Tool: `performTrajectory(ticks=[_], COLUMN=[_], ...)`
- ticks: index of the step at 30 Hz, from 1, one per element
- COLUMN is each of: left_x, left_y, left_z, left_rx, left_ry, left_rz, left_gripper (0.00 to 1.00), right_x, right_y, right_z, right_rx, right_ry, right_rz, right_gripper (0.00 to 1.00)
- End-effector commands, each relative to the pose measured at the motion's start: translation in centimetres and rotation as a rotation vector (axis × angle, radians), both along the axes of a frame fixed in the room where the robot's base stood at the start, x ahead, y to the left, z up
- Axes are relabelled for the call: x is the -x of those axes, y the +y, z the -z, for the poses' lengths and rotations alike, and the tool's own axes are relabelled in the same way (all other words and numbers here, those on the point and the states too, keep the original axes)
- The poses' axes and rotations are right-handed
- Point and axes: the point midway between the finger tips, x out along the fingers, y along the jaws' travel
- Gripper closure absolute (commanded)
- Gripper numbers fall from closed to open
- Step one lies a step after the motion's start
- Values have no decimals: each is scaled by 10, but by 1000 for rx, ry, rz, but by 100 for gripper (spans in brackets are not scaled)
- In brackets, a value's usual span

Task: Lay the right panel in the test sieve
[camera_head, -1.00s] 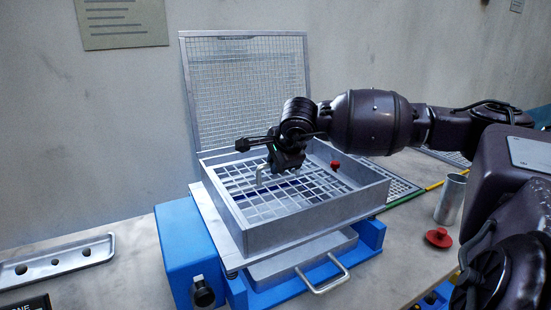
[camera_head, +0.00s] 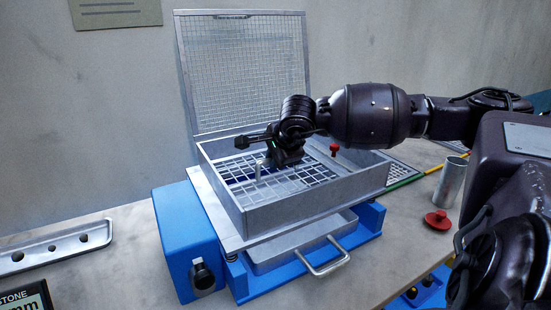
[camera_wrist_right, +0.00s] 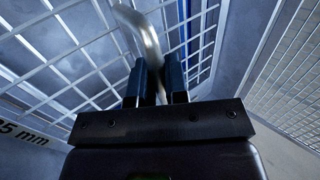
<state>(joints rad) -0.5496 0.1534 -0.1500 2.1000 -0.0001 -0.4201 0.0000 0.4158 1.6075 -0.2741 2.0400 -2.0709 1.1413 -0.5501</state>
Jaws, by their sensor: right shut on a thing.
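The test sieve is a square grey metal box (camera_head: 315,211) on a blue shaker. White grid panelling (camera_head: 296,181) shows inside its walls; in the head view I cannot tell where one panel ends and another begins. My right gripper (camera_head: 268,164) is down inside the box, shut on a bent metal handle, which shows in the wrist view (camera_wrist_right: 137,24) between the dark fingers. White grid (camera_wrist_right: 52,62) lies behind the handle there. The gripper and wrist hide part of the grid. I cannot tell whether the panel lies flat. My left gripper is out of view.
A mesh screen (camera_head: 243,75) stands upright behind the box. A red knob (camera_head: 334,149) shows near the box's back right. A drawer with a handle (camera_head: 322,262) sits below. A metal cup (camera_head: 451,181) and red cap (camera_head: 438,219) stand right; a metal rack (camera_head: 55,249) lies left.

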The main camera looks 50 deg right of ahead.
Motion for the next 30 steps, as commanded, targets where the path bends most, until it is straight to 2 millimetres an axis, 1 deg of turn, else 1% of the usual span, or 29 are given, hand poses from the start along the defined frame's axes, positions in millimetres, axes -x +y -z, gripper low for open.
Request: performTrajectory(ticks=[1,6,7,13,17,20,25,30], left_x=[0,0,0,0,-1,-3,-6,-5], left_y=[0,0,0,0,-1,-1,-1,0], left_z=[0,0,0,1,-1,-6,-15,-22], left_rx=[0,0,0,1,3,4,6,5], left_ry=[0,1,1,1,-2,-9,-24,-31], left_rz=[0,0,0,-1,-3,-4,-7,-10], left_gripper=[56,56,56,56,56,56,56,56], right_x=[-1,0,0,1,2,7,23,39], right_y=[0,0,0,0,0,2,6,12], right_z=[-2,-2,-2,1,-3,-12,-39,-65], right_rx=[1,0,0,-1,0,0,3,3], right_ry=[-5,-3,-3,3,1,-1,-5,-7], right_rz=[-1,-1,-1,0,0,0,0,-1], right_gripper=[84,58,56,56,56,56,56,56])
